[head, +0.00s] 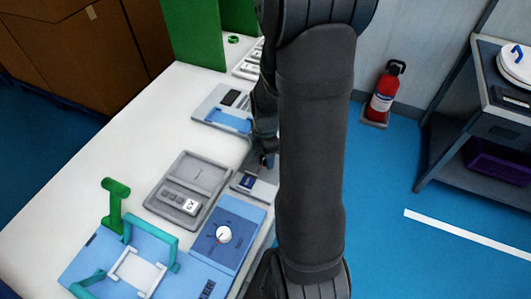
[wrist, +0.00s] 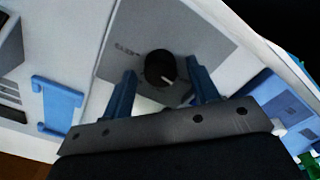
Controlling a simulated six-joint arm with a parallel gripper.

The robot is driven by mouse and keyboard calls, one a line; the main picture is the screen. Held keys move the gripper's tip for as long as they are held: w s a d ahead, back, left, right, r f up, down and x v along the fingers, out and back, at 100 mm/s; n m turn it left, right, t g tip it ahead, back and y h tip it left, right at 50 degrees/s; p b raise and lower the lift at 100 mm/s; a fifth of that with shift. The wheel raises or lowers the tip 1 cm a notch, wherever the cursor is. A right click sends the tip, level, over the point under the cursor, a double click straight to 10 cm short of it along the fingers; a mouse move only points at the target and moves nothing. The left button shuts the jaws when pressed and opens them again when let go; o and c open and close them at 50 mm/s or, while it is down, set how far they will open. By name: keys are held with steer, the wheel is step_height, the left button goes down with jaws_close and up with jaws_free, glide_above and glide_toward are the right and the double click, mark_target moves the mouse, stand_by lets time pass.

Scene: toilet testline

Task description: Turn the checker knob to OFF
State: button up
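The checker (wrist: 205,40) is a grey box in the wrist view, with small lettering left of its knob that is too blurred to read. Its round black knob (wrist: 160,68) has a white mark pointing toward the lower right of the picture. My gripper (wrist: 160,72) is open, with one dark blue finger on each side of the knob. A gap shows between each finger and the knob, and I cannot tell how far the tips are above the box. In the head view my gripper (head: 265,160) is mostly hidden behind my arm, beside a grey box that seems to be the checker (head: 240,188).
A grey keypad device (head: 187,190) and a blue fixture (head: 85,262) with teal handles and a green post (head: 115,205) stand nearby. A device with a blue bracket (head: 228,120) is farther back. The white table (head: 65,190) is clear at left.

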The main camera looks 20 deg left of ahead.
steer(key=shift+r, duration=0.1)
step_height(320, 180, up, 17)
steer(key=shift+r, duration=0.15)
stand_by(0.4)
stand_by(0.4)
step_height(320, 180, down, 18)
steer(key=shift+r, duration=0.25)
stand_by(0.4)
